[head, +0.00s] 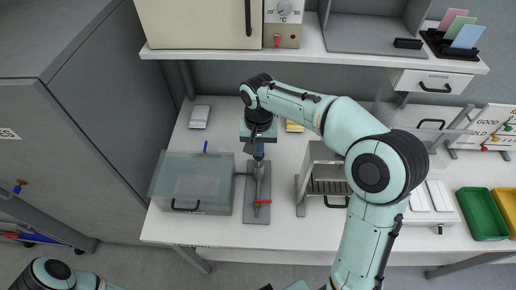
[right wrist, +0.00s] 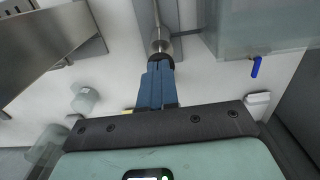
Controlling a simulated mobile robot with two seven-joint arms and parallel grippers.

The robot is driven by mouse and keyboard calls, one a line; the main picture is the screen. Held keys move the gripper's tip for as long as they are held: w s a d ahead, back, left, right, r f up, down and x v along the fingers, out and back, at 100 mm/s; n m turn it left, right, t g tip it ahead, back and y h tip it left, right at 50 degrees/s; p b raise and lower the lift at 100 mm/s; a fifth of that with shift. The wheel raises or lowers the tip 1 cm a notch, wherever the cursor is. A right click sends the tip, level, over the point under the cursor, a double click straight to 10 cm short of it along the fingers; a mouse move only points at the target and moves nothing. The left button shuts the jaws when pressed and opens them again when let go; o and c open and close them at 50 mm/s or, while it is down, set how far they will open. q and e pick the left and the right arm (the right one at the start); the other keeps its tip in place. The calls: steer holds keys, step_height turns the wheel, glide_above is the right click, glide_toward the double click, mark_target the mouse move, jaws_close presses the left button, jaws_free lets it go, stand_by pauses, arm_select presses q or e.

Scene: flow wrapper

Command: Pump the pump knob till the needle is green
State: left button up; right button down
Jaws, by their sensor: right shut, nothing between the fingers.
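The pump stands on a grey base plate (head: 257,220) on the bench, next to a clear box. Its metal cylinder (head: 261,187) is upright, with a small red part low on its front. My right gripper (head: 259,157) is above the cylinder, blue fingers shut with nothing between them. In the right wrist view the closed fingertips (right wrist: 158,68) are at the dark pump knob (right wrist: 161,61) on top of the metal rod; they look touching or very close. No gauge needle can be made out; my right arm hides part of the bench. My left gripper is not in view.
A clear lidded box (head: 190,184) stands left of the pump, with a blue-handled valve at its back. A metal rack (head: 325,172) stands to the right. Green (head: 481,215) and yellow trays lie far right. A shelf (head: 330,45) with an oven overhangs the back.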

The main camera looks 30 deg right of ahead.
steer(key=r, duration=0.1)
steer(key=r+p, duration=0.1)
steer(key=r, duration=0.1)
steer(key=shift+w+d+r, duration=0.1)
steer(key=shift+w+r, duration=0.2)
steer(key=shift+r, duration=0.05)
steer(key=shift+s+a+r, duration=0.1)
steer(key=shift+a+r, duration=0.05)
steer(key=shift+r, duration=0.25)
steer(key=shift+s+a+r, duration=0.1)
steer(key=shift+a+r, duration=0.05)
steer(key=shift+r, duration=0.25)
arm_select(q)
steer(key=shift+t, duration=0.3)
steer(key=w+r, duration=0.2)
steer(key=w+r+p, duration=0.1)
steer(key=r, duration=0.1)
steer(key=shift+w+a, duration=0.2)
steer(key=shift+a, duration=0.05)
arm_select(e)
step_height(320, 180, up, 7)
steer(key=shift+d, duration=0.15)
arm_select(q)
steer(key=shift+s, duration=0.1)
arm_select(e)
steer(key=shift+r, duration=0.1)
